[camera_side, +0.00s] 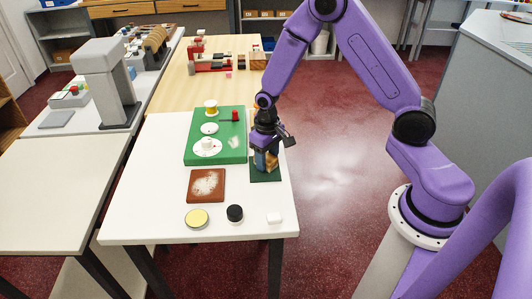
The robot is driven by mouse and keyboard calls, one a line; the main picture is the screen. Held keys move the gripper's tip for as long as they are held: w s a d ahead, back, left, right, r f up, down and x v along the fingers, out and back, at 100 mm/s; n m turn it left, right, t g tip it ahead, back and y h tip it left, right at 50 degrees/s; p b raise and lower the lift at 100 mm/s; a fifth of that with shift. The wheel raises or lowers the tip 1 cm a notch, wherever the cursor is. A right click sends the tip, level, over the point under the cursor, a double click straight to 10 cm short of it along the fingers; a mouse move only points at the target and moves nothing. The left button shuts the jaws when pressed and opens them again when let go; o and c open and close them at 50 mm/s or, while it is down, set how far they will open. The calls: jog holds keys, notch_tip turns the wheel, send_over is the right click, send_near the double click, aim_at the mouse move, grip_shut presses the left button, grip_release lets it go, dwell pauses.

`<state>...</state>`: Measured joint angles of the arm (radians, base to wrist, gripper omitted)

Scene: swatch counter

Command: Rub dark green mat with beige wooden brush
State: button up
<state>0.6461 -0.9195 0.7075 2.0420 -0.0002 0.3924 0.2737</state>
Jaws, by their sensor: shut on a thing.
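The dark green mat (267,176) lies flat near the right edge of the white table. My gripper (265,153) points down over it and is shut on a tan thing (272,161), which looks like the beige wooden brush. The brush is mostly hidden by my gripper, and a blue patch shows beside it. The brush is low over the mat; I cannot tell whether it touches it.
A bright green board (236,120) with round white pieces lies left of the mat. A brown square with a pale patch (206,184), a yellow disc (197,217), a black knob (235,213) and a white block (274,218) lie nearer the front.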

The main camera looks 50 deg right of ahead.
aim_at(268, 178)
jog(key=shift+s+a, duration=1.75)
jog(key=shift+a, duration=0.05)
jog(key=shift+w+d, duration=2.9)
jog(key=shift+d, duration=0.05)
notch_tip(268, 178, up, 2)
jog(key=shift+w+r, duration=0.15)
jog(key=shift+r, duration=2.95)
